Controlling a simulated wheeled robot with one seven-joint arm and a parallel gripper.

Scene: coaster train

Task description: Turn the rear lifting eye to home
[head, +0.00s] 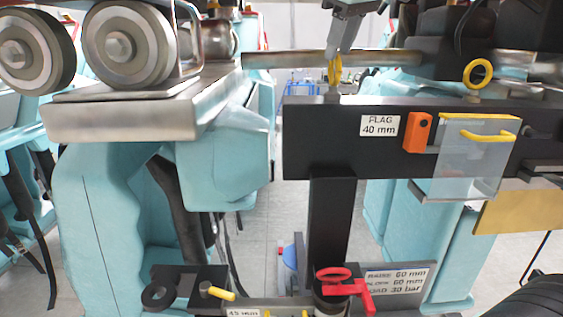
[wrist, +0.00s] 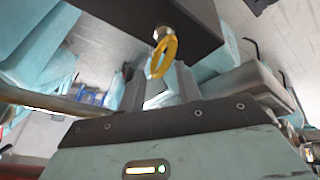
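Two yellow lifting eyes stand on top of the black beam (head: 330,140). The left eye (head: 335,69) appears nearly edge-on in the head view, and the right eye (head: 478,74) shows its open ring. The frames do not label which one is the rear. My gripper (head: 341,58) reaches down from above at the left eye, overlapping its upper part. In the wrist view the eye (wrist: 164,56) and its metal shank lie ahead of my gripper (wrist: 160,78), between the lines of its two spread fingers. Contact cannot be told.
A metal bar (head: 300,60) runs behind the beam. An orange block (head: 418,132) and a clear cover with a yellow handle (head: 487,135) are on the beam's front. Wheels (head: 125,45) stand left. A red handle (head: 345,285) sits below.

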